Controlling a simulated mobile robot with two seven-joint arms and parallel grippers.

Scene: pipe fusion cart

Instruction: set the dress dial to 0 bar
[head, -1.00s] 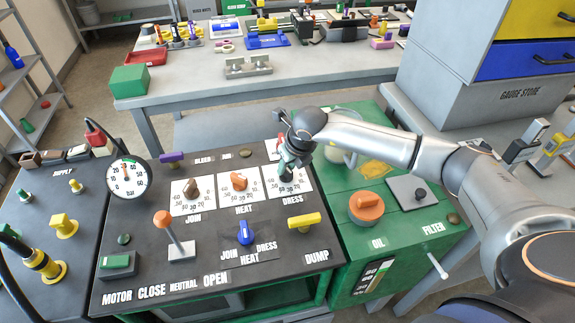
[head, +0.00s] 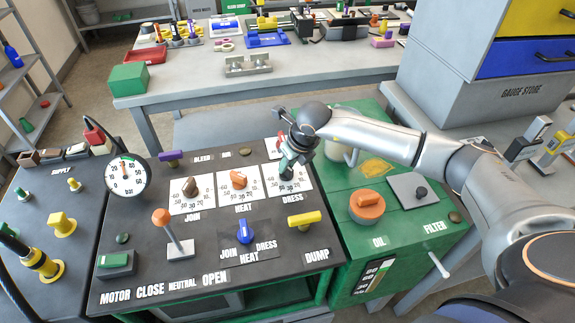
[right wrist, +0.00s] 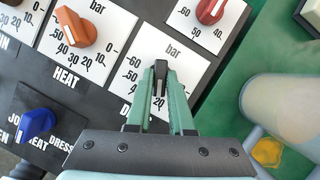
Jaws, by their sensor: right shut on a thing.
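The dress dial (right wrist: 186,52) is a white plate with black numbers and "bar", partly covered by my right gripper (right wrist: 160,90). Its plate also shows in the head view (head: 300,188), at the right end of the dial row above the word DRESS. The green fingers of my right gripper are shut on the dial's dark knob (right wrist: 160,72). In the head view my right gripper (head: 287,170) stands over the plate and hides most of the knob. I cannot tell which number the knob points to. My left gripper is not in view.
The join dial (head: 190,190) and heat dial (head: 239,182) sit left of it. A red knob (right wrist: 209,10) is close behind it. In front are a blue selector (head: 246,232), a yellow dump handle (head: 304,220) and an orange-topped lever (head: 172,235). A pressure gauge (head: 127,177) stands at left.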

